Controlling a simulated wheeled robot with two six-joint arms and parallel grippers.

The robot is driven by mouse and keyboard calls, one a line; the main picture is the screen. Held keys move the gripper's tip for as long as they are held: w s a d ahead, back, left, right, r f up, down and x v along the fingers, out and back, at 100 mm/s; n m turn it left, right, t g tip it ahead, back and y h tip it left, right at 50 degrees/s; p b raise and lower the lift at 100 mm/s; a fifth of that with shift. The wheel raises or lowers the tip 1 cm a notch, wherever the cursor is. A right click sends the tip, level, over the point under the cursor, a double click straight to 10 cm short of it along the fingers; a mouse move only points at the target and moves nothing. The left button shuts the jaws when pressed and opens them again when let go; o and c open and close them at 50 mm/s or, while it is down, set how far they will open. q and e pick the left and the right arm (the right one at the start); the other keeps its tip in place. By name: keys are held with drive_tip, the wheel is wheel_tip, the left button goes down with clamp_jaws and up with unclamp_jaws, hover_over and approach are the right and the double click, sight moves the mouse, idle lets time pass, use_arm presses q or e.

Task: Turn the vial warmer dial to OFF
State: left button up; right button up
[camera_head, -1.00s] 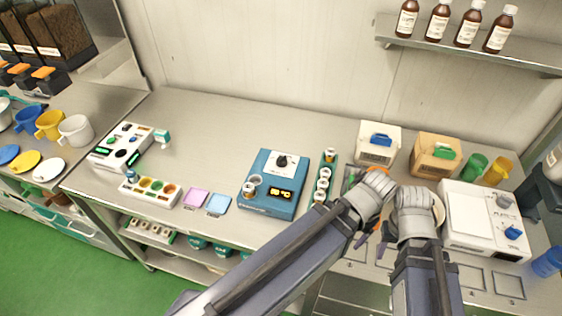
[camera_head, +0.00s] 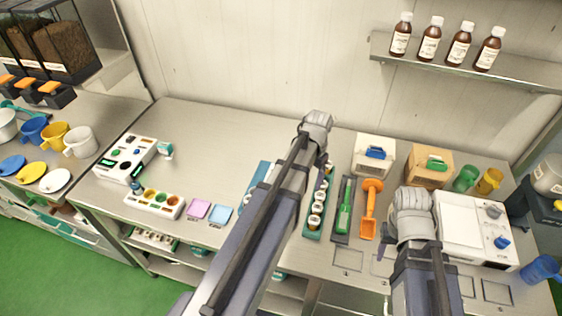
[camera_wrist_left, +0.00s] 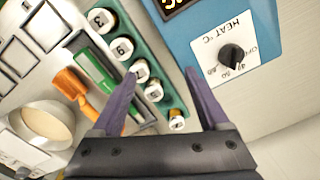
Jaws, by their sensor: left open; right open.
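The vial warmer (camera_head: 258,178) is a blue box on the bench, mostly hidden behind my left arm in the head view. In the left wrist view its blue top (camera_wrist_left: 205,35) carries a white HEAT °C panel, seen upside down, with a black dial (camera_wrist_left: 232,56). Numbers and OFF are printed around the dial; its exact setting is hard to read. My left gripper (camera_wrist_left: 160,76) is open and empty, its fingers spread over the vial rack beside the warmer. The dial lies outside the fingers, to the right. My right gripper (camera_head: 384,250) is mostly hidden behind its arm.
A green rack of capped vials (camera_head: 314,222) stands beside the warmer. A green-handled tool (camera_head: 344,212) and an orange scoop (camera_head: 370,205) lie right of it. A white appliance (camera_head: 470,225) stands further right. Pink and blue pads (camera_head: 220,215) lie left of the warmer.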

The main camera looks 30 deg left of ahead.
use_arm(q)
drive_tip(key=shift+n, duration=0.3)
drive_tip(key=w+a+r, duration=0.1)
drive_tip(key=a, duration=0.3)
drive_tip(key=w+a+p, duration=0.1)
drive_tip(key=a, duration=0.2)
drive_tip(key=w+a+r, duration=0.1)
drive_tip(key=a, duration=0.3)
drive_tip(key=shift+a+r+p, duration=0.3)
drive_tip(key=shift+a+p, duration=0.05)
drive_tip(key=shift+a, duration=0.3)
drive_tip(key=shift+f, duration=0.1)
use_arm(e)
wheel_tip(320, 180, up, 2)
drive_tip(key=shift+r, duration=0.25)
use_arm(q)
drive_tip(key=shift+f, duration=0.1)
use_arm(e)
drive_tip(key=shift+f, duration=0.15)
use_arm(q)
wheel_tip(320, 180, down, 8)
drive_tip(key=b, duration=0.8)
drive_tip(key=shift+r, duration=0.2)
use_arm(e)
wheel_tip(320, 180, down, 8)
drive_tip(key=shift+r, duration=0.25)
use_arm(q)
drive_tip(key=shift+d+r, duration=0.1)
clamp_jaws()
